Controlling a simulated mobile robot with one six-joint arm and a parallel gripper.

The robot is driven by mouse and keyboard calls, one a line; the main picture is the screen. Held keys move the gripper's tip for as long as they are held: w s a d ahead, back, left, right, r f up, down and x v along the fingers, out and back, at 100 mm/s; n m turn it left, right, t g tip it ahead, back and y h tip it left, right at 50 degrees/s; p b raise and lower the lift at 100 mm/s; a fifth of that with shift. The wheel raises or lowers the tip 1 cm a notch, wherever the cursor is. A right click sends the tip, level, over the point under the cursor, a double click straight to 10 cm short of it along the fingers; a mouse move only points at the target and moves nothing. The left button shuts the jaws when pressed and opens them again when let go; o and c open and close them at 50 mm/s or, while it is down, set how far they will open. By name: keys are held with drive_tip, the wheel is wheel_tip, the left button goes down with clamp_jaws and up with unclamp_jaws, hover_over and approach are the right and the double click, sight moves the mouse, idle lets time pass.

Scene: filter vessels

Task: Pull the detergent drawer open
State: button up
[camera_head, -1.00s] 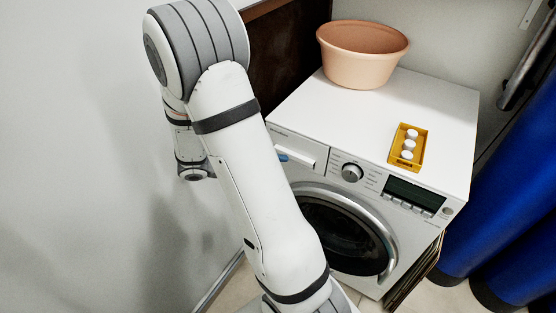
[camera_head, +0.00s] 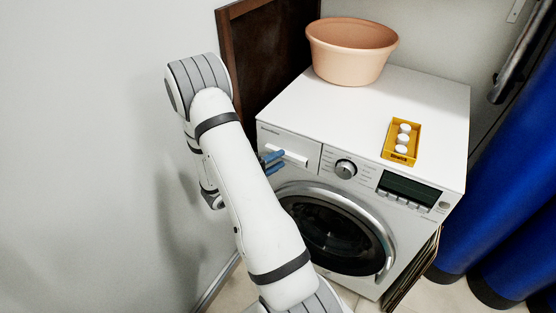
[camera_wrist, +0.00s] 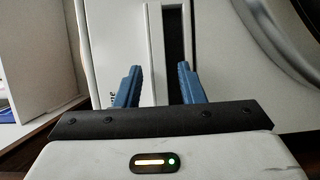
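The detergent drawer (camera_head: 293,148) is the white panel at the upper left of the washing machine's front, and it looks closed. In the wrist view the drawer front (camera_wrist: 145,50) shows with a dark vertical handle recess (camera_wrist: 174,45). My gripper (camera_head: 272,162) is at the drawer front, with its blue fingertips showing beside my arm. In the wrist view my gripper (camera_wrist: 157,84) has its two blue fingers apart, one on each side of the handle edge by the recess. Nothing is visibly clamped between them. Whether a finger touches the drawer cannot be told.
The washing machine (camera_head: 440,100) carries a peach tub (camera_head: 350,55) and a yellow tray (camera_head: 391,155) with white round pieces. A round dial (camera_head: 346,169) is right of the drawer, the round door (camera_head: 335,235) below. A wall stands left, a blue curtain (camera_head: 510,190) right.

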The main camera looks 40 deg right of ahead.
drive_tip(key=shift+d, duration=0.5)
drive_tip(key=shift+c, duration=0.2)
clamp_jaws()
drive_tip(key=shift+s, duration=0.1)
drive_tip(key=shift+f, duration=0.1)
